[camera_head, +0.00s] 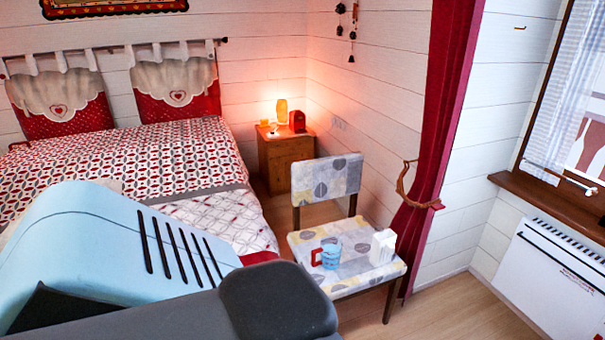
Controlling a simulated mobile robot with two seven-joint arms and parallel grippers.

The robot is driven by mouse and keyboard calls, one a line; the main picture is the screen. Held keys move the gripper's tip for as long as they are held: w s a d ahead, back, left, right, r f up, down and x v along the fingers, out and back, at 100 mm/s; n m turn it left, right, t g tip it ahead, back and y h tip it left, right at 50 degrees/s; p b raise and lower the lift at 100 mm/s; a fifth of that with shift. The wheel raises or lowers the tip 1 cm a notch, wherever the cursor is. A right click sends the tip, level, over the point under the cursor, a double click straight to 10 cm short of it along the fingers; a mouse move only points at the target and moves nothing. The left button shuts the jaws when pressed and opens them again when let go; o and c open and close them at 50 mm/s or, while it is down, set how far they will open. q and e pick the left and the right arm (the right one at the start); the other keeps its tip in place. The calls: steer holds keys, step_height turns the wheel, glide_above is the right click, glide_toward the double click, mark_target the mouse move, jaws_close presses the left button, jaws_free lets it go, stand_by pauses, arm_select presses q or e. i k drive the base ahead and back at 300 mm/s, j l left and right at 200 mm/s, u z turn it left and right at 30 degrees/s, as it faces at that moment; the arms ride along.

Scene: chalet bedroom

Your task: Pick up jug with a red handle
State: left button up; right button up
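The jug (331,252) is small, light blue and see-through, with a red handle on its left side. It stands upright on the seat of a patterned chair (345,283). A white object (382,247) stands to its right on the same seat, apart from it. A light blue and dark grey arm part, which looks like mine, fills the lower left of the head view. No fingers of either gripper show, and nothing touches the jug.
The chair's backrest (327,183) rises behind the jug. A bed (150,165) stands at the left. A wooden nightstand (285,160) with a lit lamp is in the corner. A red curtain (445,120) hangs right of the chair. A white heater (555,275) is at the far right. Bare floor (450,315) shows at lower right.

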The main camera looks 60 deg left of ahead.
mark_target(330, 248)
steer(key=j+u, duration=0.15)
steer(key=u, duration=1.5)
steer(key=i+l, duration=0.05)
